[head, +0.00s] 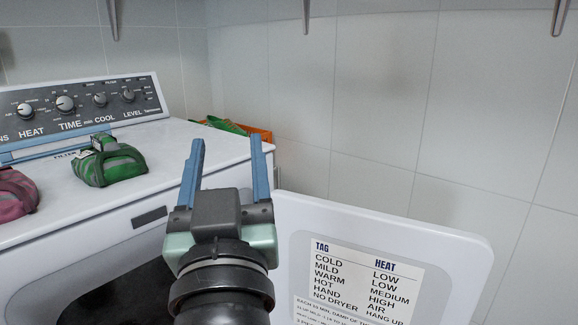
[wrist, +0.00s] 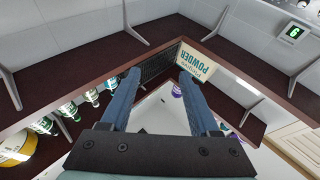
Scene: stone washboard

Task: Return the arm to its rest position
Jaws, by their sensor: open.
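My gripper (head: 226,168) is raised in front of the dryer's right side in the head view, its two blue fingers pointing up, apart, with nothing between them. In the wrist view my gripper (wrist: 160,80) is also open and empty. The wrist camera looks toward dark shelves (wrist: 105,45) on pale brackets. The white dryer (head: 190,150) stands at the left with its control panel at the back. Its door (head: 450,250) hangs open to the right and carries a printed tag and heat chart (head: 355,275). My arm hides part of the dryer's opening.
A green folded cloth (head: 110,162) and a pink one (head: 15,195) lie on the dryer top. An orange basket (head: 262,134) with green cloth is behind its right corner. A powder box (wrist: 195,62) and several bottles (wrist: 68,110) show around the shelves. Tiled wall fills the right.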

